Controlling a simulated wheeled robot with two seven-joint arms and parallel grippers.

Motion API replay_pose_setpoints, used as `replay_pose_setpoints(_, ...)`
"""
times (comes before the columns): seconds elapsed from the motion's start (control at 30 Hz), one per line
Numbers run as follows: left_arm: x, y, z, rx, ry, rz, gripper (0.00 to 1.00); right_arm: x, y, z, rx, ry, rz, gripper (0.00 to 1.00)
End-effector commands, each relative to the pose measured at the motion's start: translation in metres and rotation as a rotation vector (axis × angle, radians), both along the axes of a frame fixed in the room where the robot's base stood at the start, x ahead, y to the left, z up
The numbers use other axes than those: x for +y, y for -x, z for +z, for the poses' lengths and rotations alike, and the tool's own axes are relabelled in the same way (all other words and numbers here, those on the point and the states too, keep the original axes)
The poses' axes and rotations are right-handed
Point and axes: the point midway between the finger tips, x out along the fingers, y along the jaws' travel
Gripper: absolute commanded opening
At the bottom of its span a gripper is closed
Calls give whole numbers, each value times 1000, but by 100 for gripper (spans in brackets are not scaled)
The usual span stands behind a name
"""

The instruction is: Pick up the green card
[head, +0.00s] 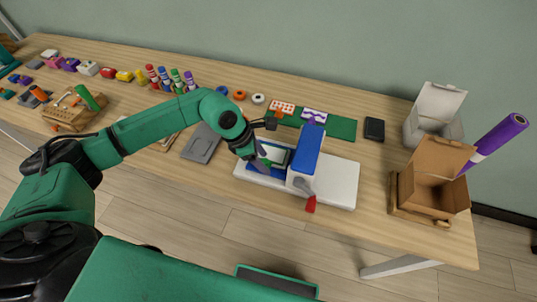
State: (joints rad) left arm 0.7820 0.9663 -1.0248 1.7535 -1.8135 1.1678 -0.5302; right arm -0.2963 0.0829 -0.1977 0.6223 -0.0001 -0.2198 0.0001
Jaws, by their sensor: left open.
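My left gripper (262,163) reaches in from the left and points down over the white base (340,178) of a press with a blue arm (309,150) and a red-tipped lever (311,204). It is open, just left of the blue arm. A small green patch (266,162) shows at its fingertips, beside a pale-edged greyish panel (280,156) on the press. The patch is too small and too covered to tell whether it is the green card. No other green card shows clearly. My right gripper is not in view.
A green mat (340,127) lies behind the press, with orange and purple patterned pieces on it. A grey plate (201,144) lies to the left. An open cardboard box (436,186) and a black block (374,129) stand to the right. Marker pens (165,79) stand at the back left.

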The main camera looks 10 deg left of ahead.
Motion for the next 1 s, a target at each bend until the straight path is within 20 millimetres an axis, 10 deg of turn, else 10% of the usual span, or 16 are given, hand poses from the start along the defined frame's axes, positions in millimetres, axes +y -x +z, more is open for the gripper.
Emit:
replay_pose_setpoints(0.03, 0, 0, 0, 0, 0, 0, 62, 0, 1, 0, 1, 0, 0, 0)
replay_pose_setpoints(0.2, 0, 0, 0, 0, 0, 1, 0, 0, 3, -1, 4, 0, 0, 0)
replay_pose_setpoints(0.67, 1, -2, 12, -3, 1, 2, 0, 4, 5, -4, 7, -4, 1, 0)
replay_pose_setpoints(1.0, 0, -2, 111, -11, 2, -1, 0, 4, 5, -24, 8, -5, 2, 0)
